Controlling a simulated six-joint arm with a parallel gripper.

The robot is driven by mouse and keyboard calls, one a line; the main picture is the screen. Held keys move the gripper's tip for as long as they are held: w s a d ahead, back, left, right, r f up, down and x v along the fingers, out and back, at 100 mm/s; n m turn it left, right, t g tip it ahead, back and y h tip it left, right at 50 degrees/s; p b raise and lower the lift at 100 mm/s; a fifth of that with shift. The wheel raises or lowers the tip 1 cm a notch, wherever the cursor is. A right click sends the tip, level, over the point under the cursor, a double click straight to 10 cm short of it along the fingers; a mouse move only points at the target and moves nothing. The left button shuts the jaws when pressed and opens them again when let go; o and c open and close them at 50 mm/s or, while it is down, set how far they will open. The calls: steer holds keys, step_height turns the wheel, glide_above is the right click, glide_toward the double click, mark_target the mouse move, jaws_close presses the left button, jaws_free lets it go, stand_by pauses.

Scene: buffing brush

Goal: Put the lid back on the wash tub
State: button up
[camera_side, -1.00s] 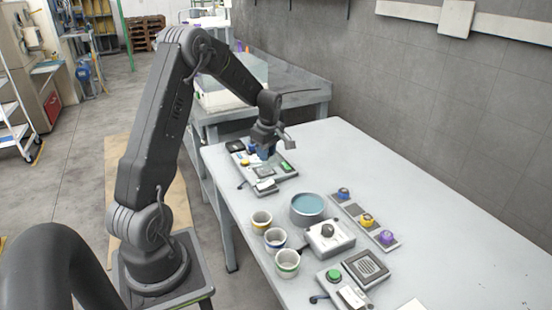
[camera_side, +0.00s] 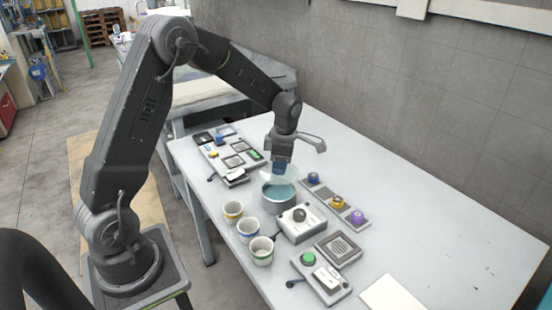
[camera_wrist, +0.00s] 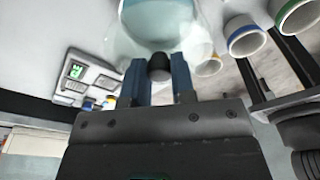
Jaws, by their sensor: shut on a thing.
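The wash tub (camera_side: 279,207) is a round grey tub with blue liquid, open at the top, standing on the table. My gripper (camera_side: 280,168) is shut on the black knob of a clear, see-through lid (camera_side: 268,175). The lid hangs above the tub, a little towards its far side, and seems apart from the rim. In the wrist view the knob sits between my blue fingers (camera_wrist: 160,72), with the pale lid (camera_wrist: 198,45) beyond. The tub's blue liquid (camera_wrist: 158,18) shows through it.
Several cups with coloured rims (camera_side: 248,230) stand left of the tub. A white box with a dark knob (camera_side: 302,223) is close on its near right. A strip with coloured knobs (camera_side: 337,203) lies to the right. A panel (camera_side: 230,155) lies behind. The table's right side is clear.

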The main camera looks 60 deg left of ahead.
mark_target(279, 178)
steer(key=shift+f, duration=2.4)
steer(key=shift+f, duration=0.15)
stand_by(0.5)
steer(key=o, duration=1.5)
steer(key=shift+c, duration=0.2)
steer(key=shift+r, duration=3.5)
jaws_close()
